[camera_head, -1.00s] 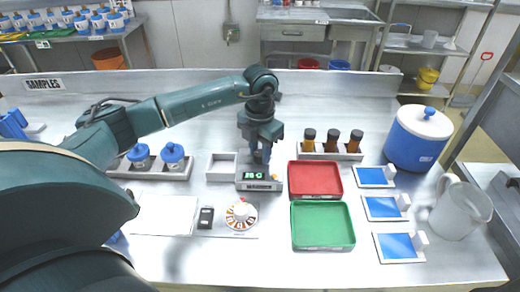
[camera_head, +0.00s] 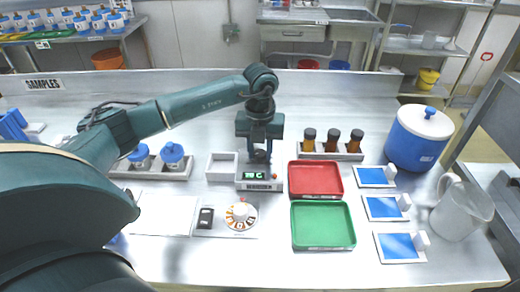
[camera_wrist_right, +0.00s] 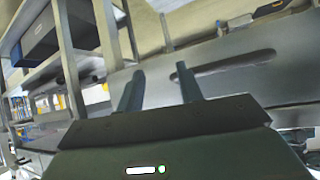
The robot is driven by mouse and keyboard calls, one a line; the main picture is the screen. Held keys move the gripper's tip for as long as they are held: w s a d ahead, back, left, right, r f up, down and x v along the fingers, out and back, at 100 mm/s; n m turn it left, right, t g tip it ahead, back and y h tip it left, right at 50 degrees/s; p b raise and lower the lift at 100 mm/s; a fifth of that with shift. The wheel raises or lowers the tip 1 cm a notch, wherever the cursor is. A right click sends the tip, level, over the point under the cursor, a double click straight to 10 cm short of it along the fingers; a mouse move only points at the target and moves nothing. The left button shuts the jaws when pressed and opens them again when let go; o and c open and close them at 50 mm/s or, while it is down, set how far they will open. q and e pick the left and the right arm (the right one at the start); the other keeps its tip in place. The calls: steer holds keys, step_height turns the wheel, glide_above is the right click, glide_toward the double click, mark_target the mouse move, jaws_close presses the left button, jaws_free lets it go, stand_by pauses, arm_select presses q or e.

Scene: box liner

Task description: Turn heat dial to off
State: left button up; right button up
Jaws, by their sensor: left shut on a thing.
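A round dial (camera_head: 240,217) with a white centre and an orange and white ring lies on a pale plate at the front of the table; no gripper is near it. A small grey unit with a green lit display (camera_head: 258,177) stands behind it. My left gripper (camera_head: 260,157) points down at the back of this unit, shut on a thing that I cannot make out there. I cannot tell which dial sets the heat, nor read its setting. My right gripper shows in the right wrist view (camera_wrist_right: 160,88), its two fingers apart and nothing between them.
A black switch (camera_head: 205,217) sits beside the dial. Red (camera_head: 316,179) and green (camera_head: 322,226) trays lie right of the display unit. A rack of brown bottles (camera_head: 331,143) and a blue and white container (camera_head: 418,138) stand behind. Blue-capped jars (camera_head: 172,156) stand at left.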

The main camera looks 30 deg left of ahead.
mark_target(260, 153)
arm_select(q)
steer(key=shift+n, duration=0.7)
steer(key=o, duration=1)
step_height(260, 153, up, 13)
steer(key=shift+r+b, duration=0.15)
steer(key=shift+b, duration=0.7)
